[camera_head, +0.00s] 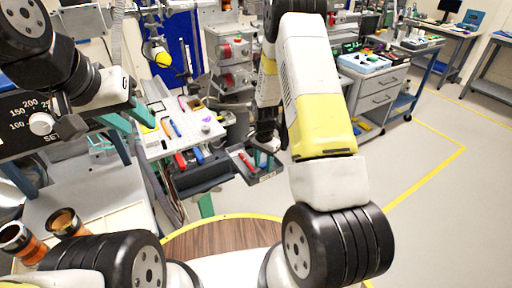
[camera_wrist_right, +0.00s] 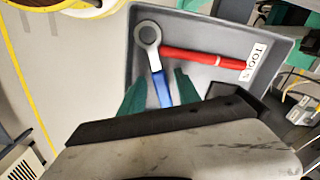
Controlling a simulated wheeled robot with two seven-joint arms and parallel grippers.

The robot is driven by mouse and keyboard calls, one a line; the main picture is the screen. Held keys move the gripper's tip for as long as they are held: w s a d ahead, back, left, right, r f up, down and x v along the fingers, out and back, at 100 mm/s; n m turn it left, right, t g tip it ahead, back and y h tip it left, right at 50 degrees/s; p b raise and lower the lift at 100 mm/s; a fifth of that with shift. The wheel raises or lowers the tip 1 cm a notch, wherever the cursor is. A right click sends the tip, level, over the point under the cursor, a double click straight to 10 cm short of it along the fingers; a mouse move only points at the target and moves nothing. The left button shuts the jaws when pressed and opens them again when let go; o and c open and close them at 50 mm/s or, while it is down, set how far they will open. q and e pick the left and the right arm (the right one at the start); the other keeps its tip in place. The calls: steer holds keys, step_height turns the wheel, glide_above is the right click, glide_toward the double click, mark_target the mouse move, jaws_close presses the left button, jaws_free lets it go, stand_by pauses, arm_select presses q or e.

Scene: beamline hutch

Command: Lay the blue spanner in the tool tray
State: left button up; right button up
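The grey tool tray (camera_wrist_right: 205,28), with a label reading "TOOLS", fills the middle of the right wrist view; in the head view the tray (camera_head: 272,174) is below my right gripper (camera_head: 265,150). The blue spanner (camera_wrist_right: 160,88), with a grey ring end, shows over the tray floor, its ring beside a red-handled tool. My right gripper (camera_wrist_right: 160,90) is open, its green fingertips on either side of the blue handle with gaps. The handle's lower end is hidden behind the gripper body. My left gripper (camera_head: 130,116) is open and empty at the left in the head view.
A white perforated board (camera_head: 185,130) with several small tools stands left of the tray. A dark bin (camera_head: 200,178) adjoins the tray's left side. Two orange-and-black cylinders (camera_head: 45,232) stand at the lower left. Open floor lies to the right.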

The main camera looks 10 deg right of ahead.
step_height(320, 180, up, 12)
step_height(320, 180, up, 18)
steer(key=n+t+y, duration=0.1)
steer(key=n+t, duration=0.2)
steer(key=n, duration=0.1)
glide_above(263, 165)
steer(key=s, duration=0.7)
steer(key=s+a+r+n+t, duration=0.1)
steer(key=s+r+n, duration=0.2)
steer(key=s+r, duration=0.2)
steer(key=s+a+r+n+t+y, duration=0.1)
steer(key=s+r+n+t, duration=0.1)
steer(key=s, duration=1)
step_height(263, 165, up, 3)
steer(key=shift+f+n, duration=0.1)
steer(key=shift+n, duration=0.5)
steer(key=shift+s, duration=0.1)
